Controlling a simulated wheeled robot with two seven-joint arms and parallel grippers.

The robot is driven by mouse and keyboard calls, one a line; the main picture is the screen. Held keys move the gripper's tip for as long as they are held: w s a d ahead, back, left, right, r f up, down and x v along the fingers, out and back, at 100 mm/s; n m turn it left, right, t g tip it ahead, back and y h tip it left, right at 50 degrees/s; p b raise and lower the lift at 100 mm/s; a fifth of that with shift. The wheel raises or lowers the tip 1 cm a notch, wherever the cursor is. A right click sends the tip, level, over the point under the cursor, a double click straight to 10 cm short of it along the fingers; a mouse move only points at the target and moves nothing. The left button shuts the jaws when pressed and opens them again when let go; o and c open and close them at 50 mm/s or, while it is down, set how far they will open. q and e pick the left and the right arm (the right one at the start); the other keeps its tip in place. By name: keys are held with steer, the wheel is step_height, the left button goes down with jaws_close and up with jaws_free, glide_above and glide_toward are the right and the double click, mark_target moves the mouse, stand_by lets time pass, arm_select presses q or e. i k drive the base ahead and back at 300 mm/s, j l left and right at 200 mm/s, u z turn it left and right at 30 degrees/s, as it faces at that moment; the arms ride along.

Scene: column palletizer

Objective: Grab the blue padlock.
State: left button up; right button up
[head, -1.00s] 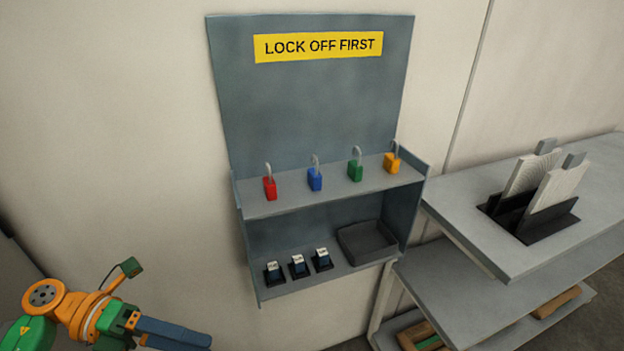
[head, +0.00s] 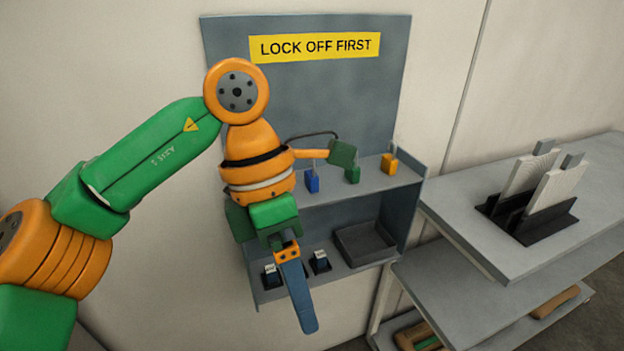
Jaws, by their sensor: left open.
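The blue padlock (head: 312,181) stands on the upper shelf of the wall station, partly covered at the top by a part of my left arm's wrist. My left gripper (head: 297,295) hangs in front of the lower shelf, below and left of the blue padlock, pointing down toward the camera. It is open, with nothing seen between its fingers, and is apart from the padlock. One blue-grey finger shows clearly; the other is not clearly seen. My right gripper is out of view.
On the same shelf stand a green padlock (head: 353,174) and an orange padlock (head: 389,163). My left arm hides the shelf's left end. Below are small tagged blocks (head: 320,261) and a dark tray (head: 364,242). A grey bench (head: 480,235) with a dark holder (head: 525,222) stands right.

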mark_target(312, 183)
steer(key=i+l, duration=0.1)
steer(key=i, duration=0.85)
